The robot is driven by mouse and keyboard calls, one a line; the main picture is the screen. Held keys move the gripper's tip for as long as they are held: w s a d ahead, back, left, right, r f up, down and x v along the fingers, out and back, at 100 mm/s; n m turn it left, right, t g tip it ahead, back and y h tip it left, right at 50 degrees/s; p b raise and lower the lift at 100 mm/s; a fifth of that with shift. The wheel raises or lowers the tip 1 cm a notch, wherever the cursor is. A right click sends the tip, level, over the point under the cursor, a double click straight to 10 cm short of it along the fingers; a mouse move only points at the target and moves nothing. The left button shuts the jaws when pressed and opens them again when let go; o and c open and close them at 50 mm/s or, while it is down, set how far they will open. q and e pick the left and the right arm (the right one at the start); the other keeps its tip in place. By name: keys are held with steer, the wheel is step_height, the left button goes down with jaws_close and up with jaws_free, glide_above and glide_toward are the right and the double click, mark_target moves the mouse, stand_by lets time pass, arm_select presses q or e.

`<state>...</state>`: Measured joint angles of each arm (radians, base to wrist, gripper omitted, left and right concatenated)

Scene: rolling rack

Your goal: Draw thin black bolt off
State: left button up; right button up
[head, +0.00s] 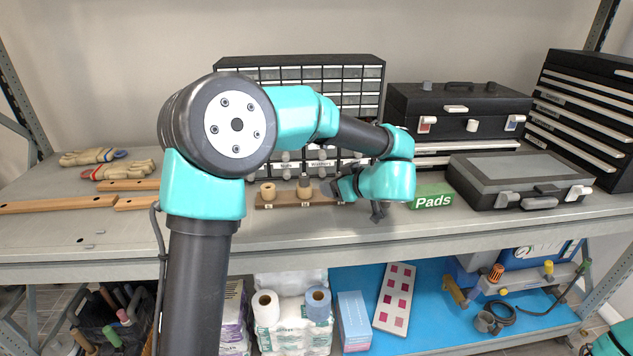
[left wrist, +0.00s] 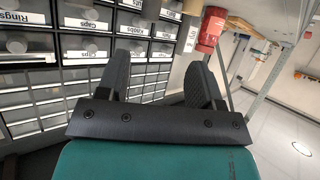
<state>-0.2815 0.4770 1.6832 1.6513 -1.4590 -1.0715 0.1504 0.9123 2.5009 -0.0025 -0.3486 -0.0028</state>
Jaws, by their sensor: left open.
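A small wooden stand (head: 256,205) lies on the shelf in front of the drawer cabinet in the head view. It bears a tan round piece (head: 268,190) and, to its right, another tan piece (head: 304,195) with a small dark part (head: 305,180) upright on top. I cannot tell whether this dark part is the thin black bolt. The stand's right end is partly hidden by my left arm. My left gripper (head: 378,212) is just right of the stand, apart from the tan pieces. In the left wrist view its fingers (left wrist: 160,85) are spread and empty. My right gripper is not seen.
The drawer cabinet (head: 340,72) stands behind. Wooden strips (head: 60,204) and gloves (head: 125,170) lie left. The shelf's front strip is mostly clear.

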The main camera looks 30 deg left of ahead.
mark_target(301, 177)
arm_select(q)
steer(key=shift+w+a+r+m, duration=0.2)
steer(key=shift+w+r+m, duration=0.2)
steer(key=shift+r, duration=0.25)
steer(key=shift+a+f, duration=0.1)
steer(key=x, duration=1.1)
steer(key=shift+w, duration=0.2)
steer(key=shift+w+a+f, duration=0.2)
steer(key=shift+a, duration=0.15)
steer(key=shift+x, duration=2.6)
steer(key=shift+w, duration=0.2)
steer(key=shift+c, duration=0.3)
